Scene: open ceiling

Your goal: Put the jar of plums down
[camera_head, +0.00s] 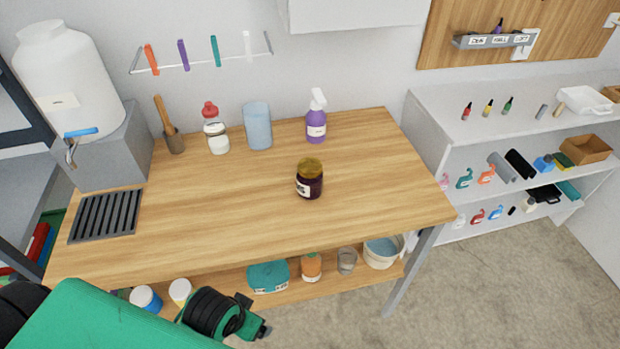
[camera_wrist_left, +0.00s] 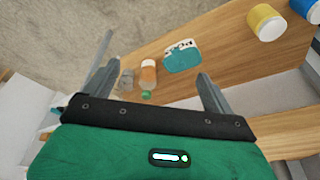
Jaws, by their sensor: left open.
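The jar of plums (camera_head: 310,180), dark with a gold lid and a pale label, stands upright on the wooden tabletop (camera_head: 235,212), right of centre. No gripper touches it. My left gripper (camera_head: 252,318) is low in front of the table in the head view, well below and left of the jar. In the left wrist view my left gripper (camera_wrist_left: 155,58) has its two fingers spread apart with nothing held between them. The jar of plums does not show in the left wrist view. My right gripper is not in view.
A purple spray bottle (camera_head: 316,118), a blue cup (camera_head: 257,126) and a red-topped bottle (camera_head: 214,130) stand along the table's back. The lower shelf holds a teal container (camera_head: 268,277) and an orange jar (camera_head: 311,267). The tabletop around the plums is clear.

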